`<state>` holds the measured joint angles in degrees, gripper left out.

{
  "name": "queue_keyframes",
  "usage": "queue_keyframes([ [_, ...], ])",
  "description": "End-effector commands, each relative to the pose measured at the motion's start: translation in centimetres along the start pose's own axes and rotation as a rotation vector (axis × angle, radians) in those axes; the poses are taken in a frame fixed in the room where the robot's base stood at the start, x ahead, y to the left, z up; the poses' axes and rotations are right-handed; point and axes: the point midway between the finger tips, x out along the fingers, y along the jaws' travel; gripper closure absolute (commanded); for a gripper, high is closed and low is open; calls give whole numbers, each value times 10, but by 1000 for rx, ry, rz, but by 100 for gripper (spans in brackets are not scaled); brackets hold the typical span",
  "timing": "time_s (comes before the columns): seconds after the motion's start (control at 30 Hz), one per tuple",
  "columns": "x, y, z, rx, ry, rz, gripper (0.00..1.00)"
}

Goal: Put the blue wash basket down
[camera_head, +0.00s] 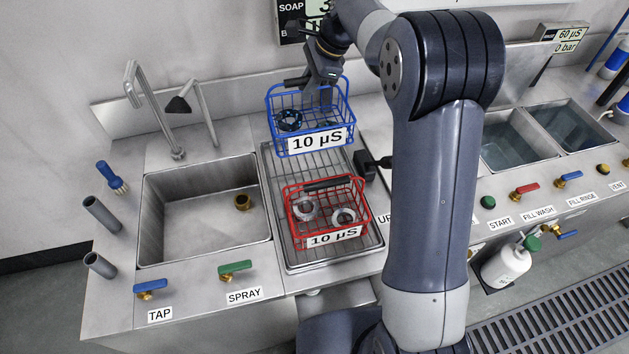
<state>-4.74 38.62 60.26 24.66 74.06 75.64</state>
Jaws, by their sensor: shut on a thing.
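The blue wash basket (311,107) is a wire basket with a white "10 µS" label, in the head view above the back part of the drain rack (275,209). Dark ring-shaped parts lie in it. My gripper (318,88) is shut on the blue basket from above and behind; its fingertips are partly hidden by the wires. Whether the basket touches the rack cannot be told. A red wire basket (326,213), also labelled "10 µS", stands on the front part of the rack with metal rings in it.
A sink (162,219) with a tap (154,118) lies left of the rack. Two water-filled basins (516,146) are at the right. My arm crosses the middle right and hides some of the counter. Valve handles line the front edge.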

Motion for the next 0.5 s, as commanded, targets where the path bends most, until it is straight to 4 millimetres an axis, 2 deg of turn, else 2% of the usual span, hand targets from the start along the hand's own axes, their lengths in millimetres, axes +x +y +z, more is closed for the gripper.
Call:
queue_keyframes([
  [0.03, 7, 2, -3, 0, 0, 0, 100],
  [0.27, 22, 5, -9, 0, 0, 0, 100],
  [0.5, 50, 11, -20, 1, 0, 1, 100],
])
